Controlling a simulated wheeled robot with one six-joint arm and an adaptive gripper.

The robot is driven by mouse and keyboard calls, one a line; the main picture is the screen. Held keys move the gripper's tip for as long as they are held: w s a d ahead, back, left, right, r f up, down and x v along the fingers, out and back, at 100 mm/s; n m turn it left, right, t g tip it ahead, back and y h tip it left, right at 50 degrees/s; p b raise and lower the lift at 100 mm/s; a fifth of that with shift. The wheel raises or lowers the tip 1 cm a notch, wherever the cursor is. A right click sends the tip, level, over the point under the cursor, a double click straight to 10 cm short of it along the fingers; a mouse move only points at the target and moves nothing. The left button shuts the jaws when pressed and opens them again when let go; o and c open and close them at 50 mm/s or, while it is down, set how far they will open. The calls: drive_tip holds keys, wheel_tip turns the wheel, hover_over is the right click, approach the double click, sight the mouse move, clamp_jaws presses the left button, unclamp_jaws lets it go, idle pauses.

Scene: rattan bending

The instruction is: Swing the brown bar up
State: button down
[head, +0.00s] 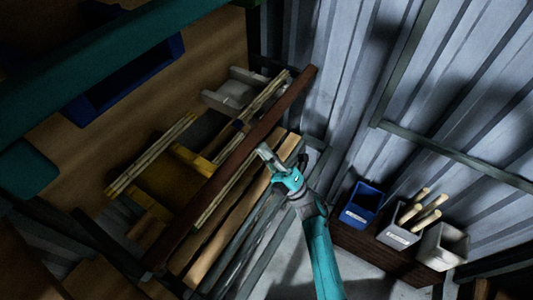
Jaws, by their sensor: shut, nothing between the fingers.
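The brown bar (235,161) is a long dark reddish-brown beam. It runs slantwise across the head view, from the lower left to the upper right, over a bench with rattan poles. My gripper (264,152) is at the end of my teal arm, close to the right side of the bar near its middle. The gripper is shut and holds nothing. I cannot tell whether its fingertips touch the bar.
Bundles of rattan poles (152,155) and yellow blocks (194,159) lie left of the bar. Wooden slats (222,238) lie below it. At right, a blue bin (362,204), a grey bin with sticks (398,233) and a pale bin (443,246) stand by a corrugated wall.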

drive_tip(key=shift+w+a+r, duration=0.1)
drive_tip(key=shift+a+r, duration=0.05)
drive_tip(key=shift+r, duration=0.3)
drive_tip(key=shift+a, duration=0.1)
drive_tip(key=s+d+f, duration=0.1)
drive_tip(key=s+d, duration=0.4)
drive_tip(key=d, duration=0.2)
drive_tip(key=shift+d, duration=0.4)
idle(0.9)
drive_tip(key=shift+f, duration=0.1)
